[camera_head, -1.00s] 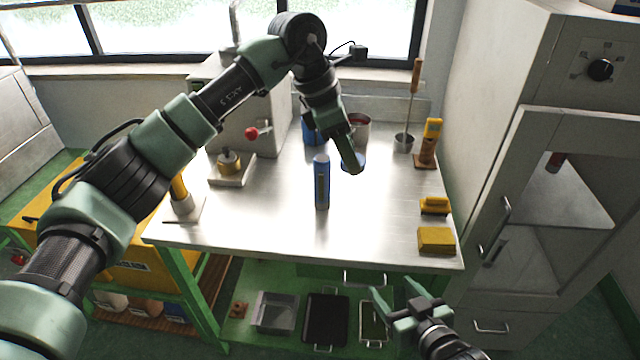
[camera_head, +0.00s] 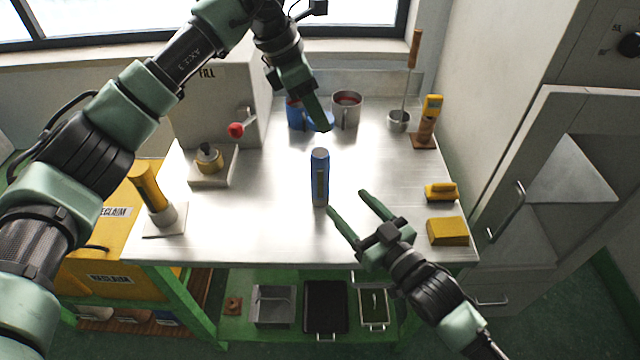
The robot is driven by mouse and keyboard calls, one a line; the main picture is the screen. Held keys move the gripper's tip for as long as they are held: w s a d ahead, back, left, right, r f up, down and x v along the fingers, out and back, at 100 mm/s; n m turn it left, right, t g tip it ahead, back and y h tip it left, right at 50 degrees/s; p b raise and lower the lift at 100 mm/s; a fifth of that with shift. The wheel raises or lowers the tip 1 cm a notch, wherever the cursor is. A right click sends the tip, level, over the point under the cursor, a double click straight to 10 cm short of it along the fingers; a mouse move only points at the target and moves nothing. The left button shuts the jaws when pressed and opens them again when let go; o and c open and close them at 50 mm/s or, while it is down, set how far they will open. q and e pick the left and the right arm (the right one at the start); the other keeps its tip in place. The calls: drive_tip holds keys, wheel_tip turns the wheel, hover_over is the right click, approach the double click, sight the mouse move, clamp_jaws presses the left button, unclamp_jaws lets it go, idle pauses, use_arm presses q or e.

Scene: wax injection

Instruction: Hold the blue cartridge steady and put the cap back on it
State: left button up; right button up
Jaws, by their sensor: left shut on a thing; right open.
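The blue cartridge (camera_head: 320,186) stands upright on the steel table, with its top clear. My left gripper (camera_head: 322,126) is shut on the blue cap (camera_head: 315,121), a flat round piece partly hidden by the fingers. It shows just above and behind the cartridge's top in the picture, apart from it. My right gripper (camera_head: 347,203) is open and empty, to the right and in front of the cartridge. Its left fingertip shows close to the cartridge's lower right side; I cannot tell whether they touch.
A grey machine (camera_head: 215,110) with a red-knobbed lever stands back left. A metal mug (camera_head: 347,108) and a ladle pot (camera_head: 398,121) are behind. Yellow blocks (camera_head: 447,231) lie at the right edge. The steel table (camera_head: 260,215) is clear left of the cartridge.

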sight(326, 180)
drive_tip(key=x, duration=1.2)
drive_tip(key=shift+c, duration=0.4)
clamp_jaws()
